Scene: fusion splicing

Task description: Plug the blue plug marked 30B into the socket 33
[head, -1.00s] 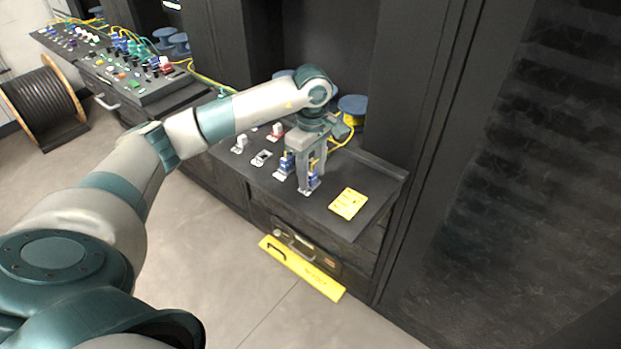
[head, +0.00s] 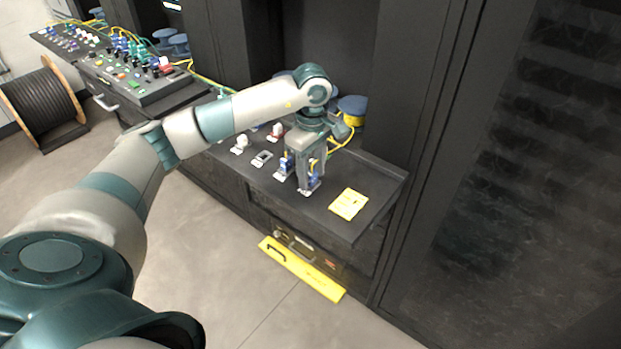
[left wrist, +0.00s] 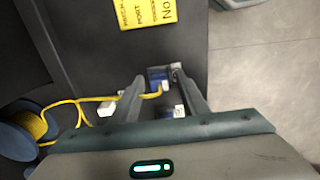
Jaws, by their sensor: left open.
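My left gripper (head: 309,178) is open, pointing down over the right end of the dark shelf (head: 325,215). A blue plug (head: 314,182) with a yellow cable stands low between its fingers. In the left wrist view this blue plug (left wrist: 158,75) sits between the two fingertips, beside a pale socket piece (left wrist: 176,70). A second blue plug (head: 284,164) stands just left of the gripper; part of it shows nearer the palm in the wrist view (left wrist: 179,111). I cannot read 30B or 33 on any plug or socket. My right gripper is out of view.
A yellow label card (head: 348,204) lies right of the gripper. A grey socket (head: 262,158), a white one (head: 240,144) and a red one (head: 276,132) stand to the left. Blue spools (head: 352,105) are behind. A crowded plug panel (head: 130,75) is at far left.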

